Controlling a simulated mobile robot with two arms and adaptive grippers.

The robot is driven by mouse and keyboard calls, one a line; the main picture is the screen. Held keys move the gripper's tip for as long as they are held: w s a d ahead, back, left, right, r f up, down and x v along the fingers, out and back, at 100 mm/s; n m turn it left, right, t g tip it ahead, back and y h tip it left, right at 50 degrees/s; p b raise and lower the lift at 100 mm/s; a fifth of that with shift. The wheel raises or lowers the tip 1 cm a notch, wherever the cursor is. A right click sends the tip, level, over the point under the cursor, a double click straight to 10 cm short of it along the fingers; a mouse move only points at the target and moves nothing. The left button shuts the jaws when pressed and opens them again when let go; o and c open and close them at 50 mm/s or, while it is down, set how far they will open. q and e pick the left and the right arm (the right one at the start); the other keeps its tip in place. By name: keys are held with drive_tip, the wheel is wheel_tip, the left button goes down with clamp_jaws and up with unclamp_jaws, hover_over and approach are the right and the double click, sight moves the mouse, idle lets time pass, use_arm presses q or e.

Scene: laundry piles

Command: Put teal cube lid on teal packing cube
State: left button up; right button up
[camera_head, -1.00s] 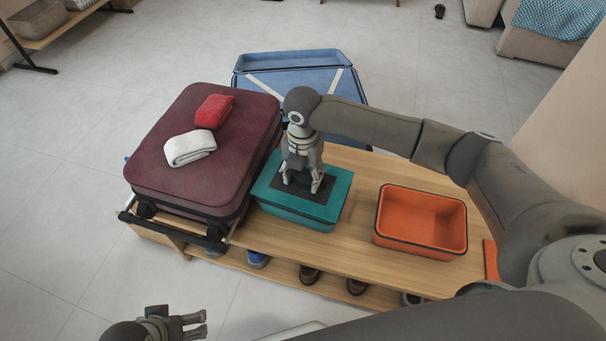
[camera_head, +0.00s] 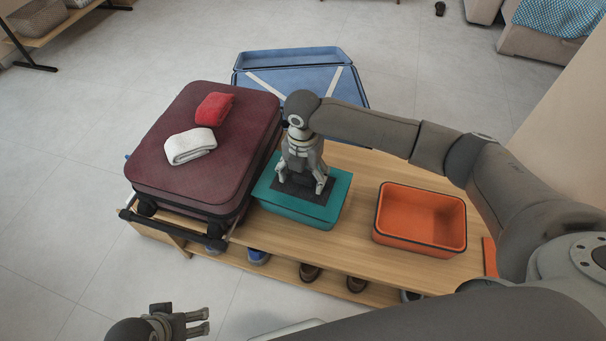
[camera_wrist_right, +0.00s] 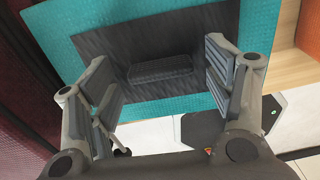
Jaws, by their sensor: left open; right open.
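The teal packing cube (camera_head: 298,213) sits on the wooden bench beside the maroon suitcase. The teal lid (camera_head: 337,190), with a dark panel on top, lies over the cube's opening; from here I cannot tell if it is fully seated. My right gripper (camera_head: 301,187) is just above the lid, pointing down with fingers spread. In the right wrist view, the lid (camera_wrist_right: 257,30) shows a dark raised handle (camera_wrist_right: 161,68) between the open fingers of my right gripper (camera_wrist_right: 165,88), with gaps on both sides. My left gripper (camera_head: 202,322) is open and empty at the bottom left, away from the bench.
An open orange packing cube (camera_head: 420,218) stands to the right on the bench (camera_head: 350,238). The maroon suitcase (camera_head: 180,165), with a red cloth (camera_head: 214,109) and a white cloth (camera_head: 190,146) on it, is close on the left. A blue open case (camera_head: 292,62) lies behind. Shoes are underneath.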

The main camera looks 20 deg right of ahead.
sight(303, 178)
wheel_tip(303, 178, up, 2)
drive_tip(key=shift+r, duration=0.25)
use_arm(q)
wheel_tip(303, 178, down, 10)
drive_tip(key=p, duration=0.2)
drive_tip(key=shift+s+r+g+p, duration=0.2)
drive_tip(key=shift+g+p, duration=0.1)
drive_tip(key=shift+p, duration=0.1)
use_arm(e)
wheel_tip(303, 178, up, 11)
drive_tip(key=shift+f, duration=0.15)
